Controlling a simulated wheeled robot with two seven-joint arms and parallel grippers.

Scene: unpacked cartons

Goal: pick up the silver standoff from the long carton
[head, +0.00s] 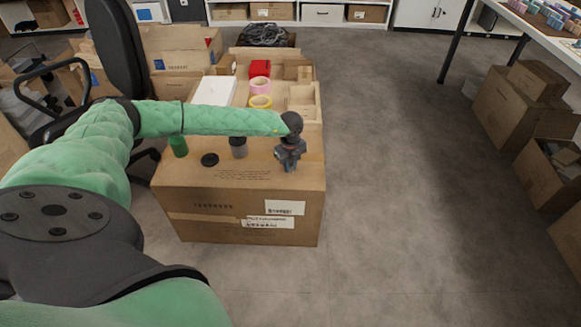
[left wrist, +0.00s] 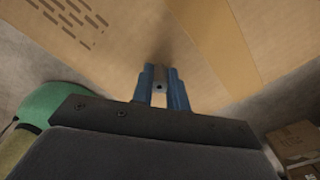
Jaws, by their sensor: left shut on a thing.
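The long carton (head: 235,188) stands on the floor in the middle of the head view, its top close to my left gripper. My left gripper (head: 289,166) points down over the right part of the carton's top, near its front edge. In the left wrist view the blue fingers of this gripper (left wrist: 160,88) are shut on the silver standoff (left wrist: 160,74), a small grey piece between the tips. The standoff is hidden in the head view. I cannot tell whether it touches the carton. My right gripper is not in view.
A green cylinder (head: 179,146), a black disc (head: 209,159) and a grey jar with a dark lid (head: 238,147) are on the carton's top to the left. Behind are tape rolls (head: 261,86) and a red item (head: 260,68).

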